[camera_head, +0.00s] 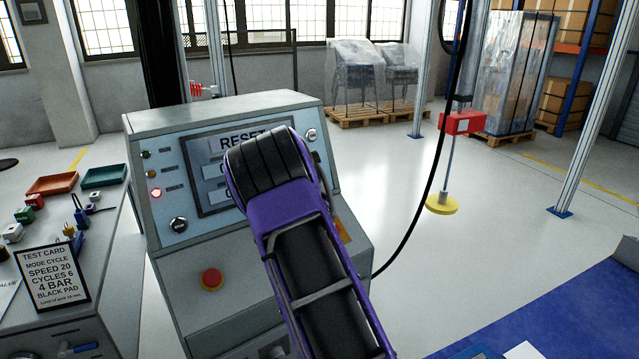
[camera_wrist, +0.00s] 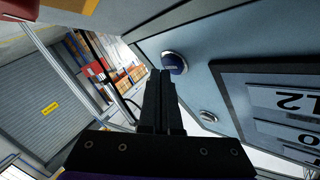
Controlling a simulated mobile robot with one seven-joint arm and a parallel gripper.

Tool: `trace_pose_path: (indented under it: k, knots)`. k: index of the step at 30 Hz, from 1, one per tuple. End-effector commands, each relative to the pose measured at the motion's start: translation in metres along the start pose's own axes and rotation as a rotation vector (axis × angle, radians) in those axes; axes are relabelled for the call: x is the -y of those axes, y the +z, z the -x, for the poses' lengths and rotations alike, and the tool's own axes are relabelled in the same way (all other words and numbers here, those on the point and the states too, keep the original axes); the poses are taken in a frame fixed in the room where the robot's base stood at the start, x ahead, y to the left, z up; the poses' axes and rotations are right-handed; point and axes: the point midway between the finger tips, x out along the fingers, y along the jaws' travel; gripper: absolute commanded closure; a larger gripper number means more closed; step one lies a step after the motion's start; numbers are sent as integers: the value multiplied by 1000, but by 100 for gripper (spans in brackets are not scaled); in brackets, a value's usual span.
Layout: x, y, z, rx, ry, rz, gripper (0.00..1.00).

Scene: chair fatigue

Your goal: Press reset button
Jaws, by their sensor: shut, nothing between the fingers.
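The grey control cabinet (camera_head: 235,106) stands in the middle of the head view, with "RESET" on its display (camera_head: 207,186). My purple and black arm hides the right side of its panel, and my gripper is hidden there. In the wrist view my gripper (camera_wrist: 160,75) is shut and empty. Its tips appear just beside a round dark blue button (camera_wrist: 174,62) with a pale collar on the panel (camera_wrist: 225,35). I cannot tell whether they touch it. A pale round control (camera_wrist: 208,116) sits farther along the panel.
A red stop button (camera_head: 211,279) and a black knob (camera_head: 179,225) are on the cabinet's front. A bench at left holds a test card (camera_head: 52,276) and small parts. A black cable (camera_head: 425,200) hangs at right. Open floor lies behind.

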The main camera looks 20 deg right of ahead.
Motion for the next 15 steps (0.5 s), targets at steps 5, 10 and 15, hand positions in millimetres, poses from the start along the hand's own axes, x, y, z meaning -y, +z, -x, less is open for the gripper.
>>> trace_pose_path:
  k: [5, 10, 15]
  knots:
    - [0, 1, 0, 0, 0, 0, 100]
    - [1, 2, -2, 0, 0, -1, 100]
    - [2, 3, -3, 0, 0, -1, 100]
